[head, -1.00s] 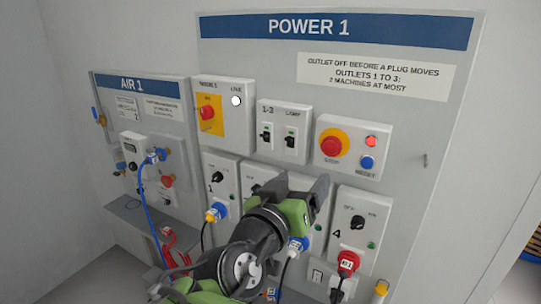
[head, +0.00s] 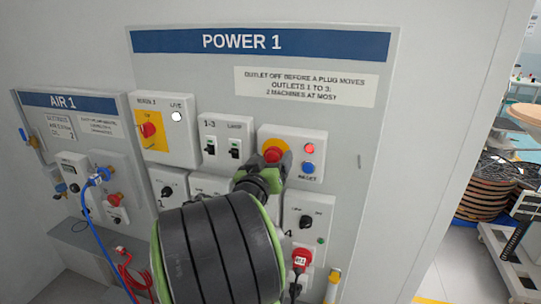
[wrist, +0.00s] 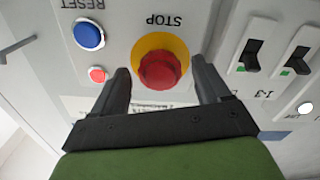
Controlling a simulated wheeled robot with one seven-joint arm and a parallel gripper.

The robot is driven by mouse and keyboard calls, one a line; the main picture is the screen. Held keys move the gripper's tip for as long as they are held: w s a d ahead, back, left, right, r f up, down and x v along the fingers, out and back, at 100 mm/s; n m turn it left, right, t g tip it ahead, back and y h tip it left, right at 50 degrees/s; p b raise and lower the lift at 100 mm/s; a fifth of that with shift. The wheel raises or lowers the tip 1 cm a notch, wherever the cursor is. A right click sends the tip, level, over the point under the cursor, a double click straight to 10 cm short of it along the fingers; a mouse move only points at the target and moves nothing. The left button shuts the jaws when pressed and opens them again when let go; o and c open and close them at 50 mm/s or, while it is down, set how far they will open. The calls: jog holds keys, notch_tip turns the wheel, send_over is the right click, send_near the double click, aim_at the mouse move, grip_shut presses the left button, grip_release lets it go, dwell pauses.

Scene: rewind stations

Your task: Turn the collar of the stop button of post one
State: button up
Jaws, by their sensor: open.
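The stop button (head: 273,155) is a red mushroom head on a yellow ring, on a white box of the POWER 1 board (head: 345,120). In the wrist view the red button (wrist: 160,70) appears upside down under the label STOP, with its yellow collar (wrist: 160,40) around it. My gripper (wrist: 160,78) is open, with one dark finger on each side of the red head. I see gaps between the fingers and the head; whether the fingertips reach past it I cannot tell. In the head view my gripper (head: 262,168) hides the lower part of the button.
A blue RESET button (wrist: 88,34) and a red lamp (wrist: 97,74) sit beside the stop button. Two black switches (head: 222,148) are on the box to its left. An outlet with a red plug (head: 301,260) is below. The AIR 1 board (head: 65,102) stands at left.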

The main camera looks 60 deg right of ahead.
jog(key=shift+d, duration=0.1)
jog(key=c, duration=1)
jog(key=shift+f+b, duration=0.1)
jog(key=shift+b, duration=0.2)
jog(key=shift+c, duration=0.2)
jog(key=shift+b, duration=0.3)
jog(key=m+b, duration=0.5)
jog(key=b, duration=0.4)
jog(key=shift+f+m, duration=0.15)
jog(key=shift+m, duration=0.15)
jog(key=shift+m+b, duration=0.8)
jog(key=shift+b, duration=0.4)
jog(key=shift+r, duration=0.2)
